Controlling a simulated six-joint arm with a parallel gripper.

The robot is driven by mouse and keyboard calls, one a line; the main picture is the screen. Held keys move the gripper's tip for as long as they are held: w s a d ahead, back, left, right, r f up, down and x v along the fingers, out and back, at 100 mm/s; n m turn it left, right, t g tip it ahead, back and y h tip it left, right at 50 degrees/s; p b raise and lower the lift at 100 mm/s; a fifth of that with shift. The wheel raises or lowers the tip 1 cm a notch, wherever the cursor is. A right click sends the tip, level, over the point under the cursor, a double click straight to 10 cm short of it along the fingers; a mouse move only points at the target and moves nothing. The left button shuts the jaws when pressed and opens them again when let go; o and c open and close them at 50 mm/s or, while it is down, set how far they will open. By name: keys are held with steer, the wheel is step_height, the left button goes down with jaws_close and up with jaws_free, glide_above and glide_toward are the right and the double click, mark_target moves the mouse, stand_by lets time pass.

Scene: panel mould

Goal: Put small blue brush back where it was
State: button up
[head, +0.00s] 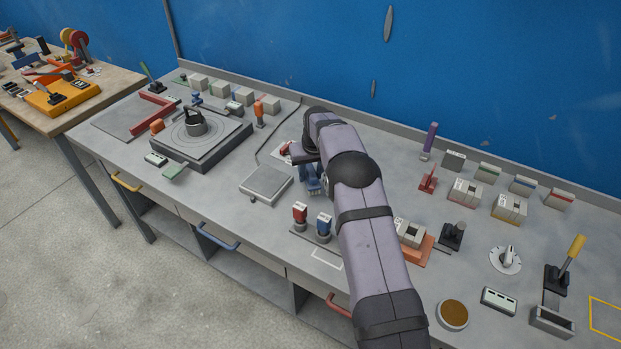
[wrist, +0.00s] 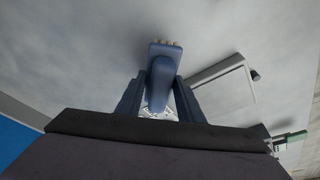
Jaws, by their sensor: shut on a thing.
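My gripper (wrist: 158,82) is shut on a blue brush (wrist: 162,66), seen in the wrist view between the two dark blue fingers. Its wide end with pale tufts points away from the gripper. In the head view, my gripper (head: 311,184) is above the middle of the bench, just right of the grey flat plate (head: 266,182). The brush is hard to tell from the fingers there. I cannot tell how far it is above the bench.
A red-topped piece (head: 300,213) and a blue-topped piece (head: 324,225) stand in front of the gripper, near a white outlined rectangle (head: 328,259). A turntable block (head: 200,138) is to the left. Switches and small boxes (head: 465,191) fill the right side.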

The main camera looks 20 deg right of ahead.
step_height(320, 180, down, 2)
steer(key=shift+f+p, duration=0.25)
steer(key=shift+p, duration=0.25)
steer(key=shift+f, duration=0.2)
steer(key=shift+f+b, duration=0.1)
steer(key=shift+b, duration=0.2)
steer(key=o, duration=1)
steer(key=shift+c, duration=0.2)
steer(key=shift+r, duration=0.8)
steer(key=b+v, duration=0.3)
steer(key=v, duration=0.7)
steer(key=shift+s+r, duration=0.15)
steer(key=shift+r, duration=0.3)
